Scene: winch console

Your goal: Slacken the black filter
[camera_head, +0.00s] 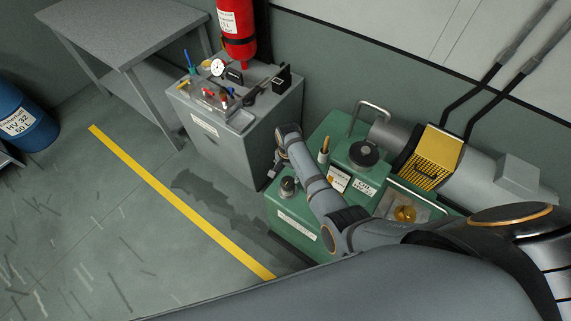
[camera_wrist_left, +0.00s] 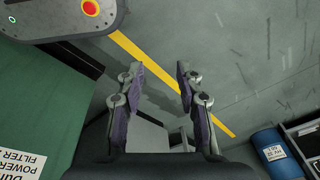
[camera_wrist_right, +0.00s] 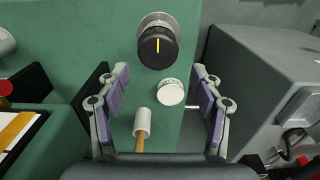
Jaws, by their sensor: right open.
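In the right wrist view a black round knob with a yellow line (camera_wrist_right: 157,46) sits on a metal collar on the green console (camera_wrist_right: 70,40). It also shows in the head view (camera_head: 289,187) at the console's near left corner. A larger black round cap (camera_head: 364,153) sits on the raised green block. My right gripper (camera_wrist_right: 160,72) is open and empty above the console; the knob lies just beyond its fingertips, apart from them. In the head view it (camera_head: 282,158) partly hides the console. My left gripper (camera_wrist_left: 160,70) is open and empty over the floor, beside the green console.
A white round cap (camera_wrist_right: 171,91) and a cup with a wooden handle (camera_wrist_right: 142,122) stand near the knob. A grey cabinet (camera_head: 235,150) with tools is left of the console. A yellow-fronted motor (camera_head: 428,158) is behind.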

